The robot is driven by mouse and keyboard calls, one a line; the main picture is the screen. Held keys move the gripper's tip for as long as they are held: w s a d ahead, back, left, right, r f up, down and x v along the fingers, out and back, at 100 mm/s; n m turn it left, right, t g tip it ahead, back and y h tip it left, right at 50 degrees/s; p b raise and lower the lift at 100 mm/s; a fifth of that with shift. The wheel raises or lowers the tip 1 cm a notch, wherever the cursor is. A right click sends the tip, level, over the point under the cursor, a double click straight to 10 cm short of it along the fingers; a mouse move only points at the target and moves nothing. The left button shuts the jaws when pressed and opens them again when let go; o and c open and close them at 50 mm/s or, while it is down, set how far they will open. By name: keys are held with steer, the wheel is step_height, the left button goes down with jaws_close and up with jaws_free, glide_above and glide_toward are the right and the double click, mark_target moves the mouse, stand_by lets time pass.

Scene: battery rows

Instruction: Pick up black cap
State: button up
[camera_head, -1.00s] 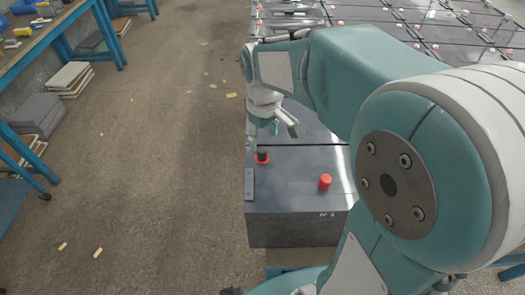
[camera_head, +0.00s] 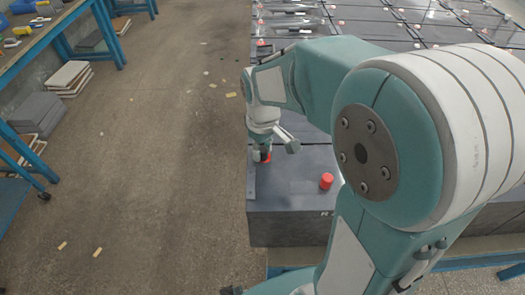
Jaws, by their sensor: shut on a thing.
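My gripper (camera_head: 262,154) points down at the near left corner of the front battery (camera_head: 290,190). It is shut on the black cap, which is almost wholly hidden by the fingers. The red ring (camera_head: 267,157) at the foot of the black cap partly shows beside a teal finger. A separate red cap (camera_head: 326,181) stands upright on the same battery top, to the right of my gripper and apart from it.
Several dark batteries (camera_head: 390,38) in rows extend behind and to the right. A blue-framed bench (camera_head: 68,45) stands at the left, with stacked boards (camera_head: 70,78) on the floor. The floor between is mostly clear, with a few small scraps.

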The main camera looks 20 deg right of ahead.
mark_target(264, 149)
steer(key=shift+d, duration=0.2)
steer(key=shift+r, duration=0.5)
step_height(264, 149, up, 2)
steer(key=shift+r, duration=0.25)
steer(key=s+d+r, duration=0.3)
steer(key=s+r, duration=0.1)
steer(key=s, duration=0.2)
steer(key=s+d+r, duration=0.2)
steer(key=s+r, duration=0.3)
steer(key=s, duration=0.1)
steer(key=shift+s+d+r, duration=0.25)
steer(key=shift+s+d, duration=0.15)
jaws_close()
